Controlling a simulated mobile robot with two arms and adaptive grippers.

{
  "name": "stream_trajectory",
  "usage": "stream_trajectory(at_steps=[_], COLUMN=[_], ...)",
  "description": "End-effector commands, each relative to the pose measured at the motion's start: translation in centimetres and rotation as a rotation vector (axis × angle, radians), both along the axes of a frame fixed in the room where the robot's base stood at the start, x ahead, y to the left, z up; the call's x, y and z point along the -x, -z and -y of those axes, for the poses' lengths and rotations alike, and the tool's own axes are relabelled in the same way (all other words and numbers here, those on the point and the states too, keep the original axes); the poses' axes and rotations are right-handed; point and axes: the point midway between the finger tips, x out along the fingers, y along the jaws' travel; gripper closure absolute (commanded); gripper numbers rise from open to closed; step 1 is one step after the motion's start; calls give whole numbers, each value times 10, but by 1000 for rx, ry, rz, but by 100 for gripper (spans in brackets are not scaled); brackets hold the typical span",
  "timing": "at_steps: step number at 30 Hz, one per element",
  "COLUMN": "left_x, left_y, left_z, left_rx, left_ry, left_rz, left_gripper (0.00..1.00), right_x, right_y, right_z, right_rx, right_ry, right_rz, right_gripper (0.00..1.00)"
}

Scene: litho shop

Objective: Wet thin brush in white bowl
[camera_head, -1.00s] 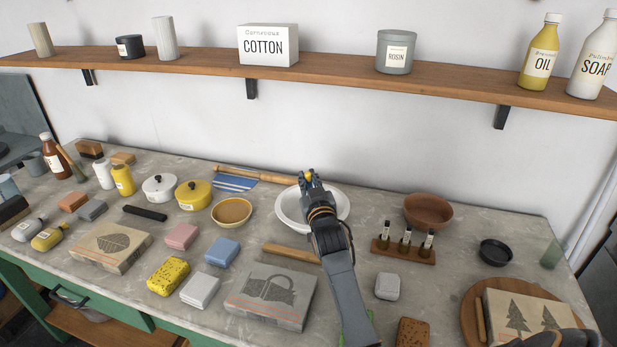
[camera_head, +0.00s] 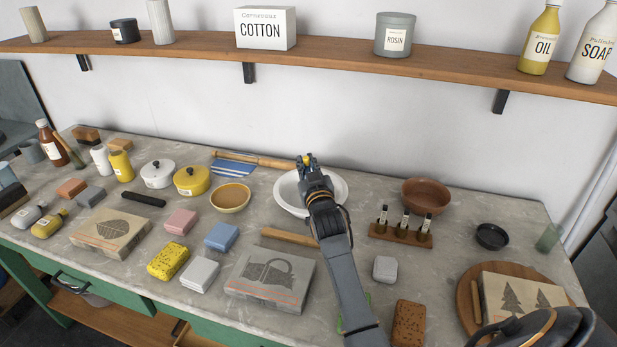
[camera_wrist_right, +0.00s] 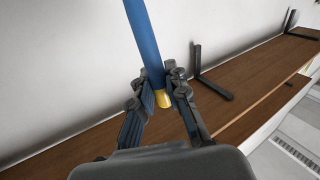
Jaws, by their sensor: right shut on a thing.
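The white bowl (camera_head: 284,193) stands on the grey worktop near its back, with its middle hidden behind my right gripper. My right gripper (camera_head: 307,163) is above or over the bowl; its exact height is hard to tell. In the right wrist view, the gripper (camera_wrist_right: 161,94) is shut on the thin brush (camera_wrist_right: 143,38). The brush shows as a blue shaft with a yellow end between the fingertips. In the head view only a small yellow bit shows at the fingertips. The bristles are not visible.
A tan bowl (camera_head: 231,197) and yellow pot (camera_head: 192,181) stand left of the white bowl. A vial rack (camera_head: 401,233) and brown bowl (camera_head: 427,194) are to its right. A wooden shelf (camera_head: 330,66) runs above. Printing stones and sponges fill the front.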

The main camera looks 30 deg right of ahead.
Motion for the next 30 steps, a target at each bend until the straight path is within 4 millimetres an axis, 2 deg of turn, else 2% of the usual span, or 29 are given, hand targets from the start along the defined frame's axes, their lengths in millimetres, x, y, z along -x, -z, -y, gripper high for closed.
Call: stream_trajectory(at_steps=[1, 22, 30], left_x=[0, 0, 0], left_y=[-9, -60, -65], left_z=[0, 0, 0], left_rx=[0, 0, 0], left_ry=[0, 1, 1], left_rz=[0, 0, 0], left_gripper=[60, 60, 60], right_x=[0, 0, 0], right_y=[-10, -66, -72], right_z=[0, 0, 0], right_rx=[0, 1, 0], right_ry=[0, 0, 0], right_rz=[1, 2, 1], right_gripper=[100, 100, 100])
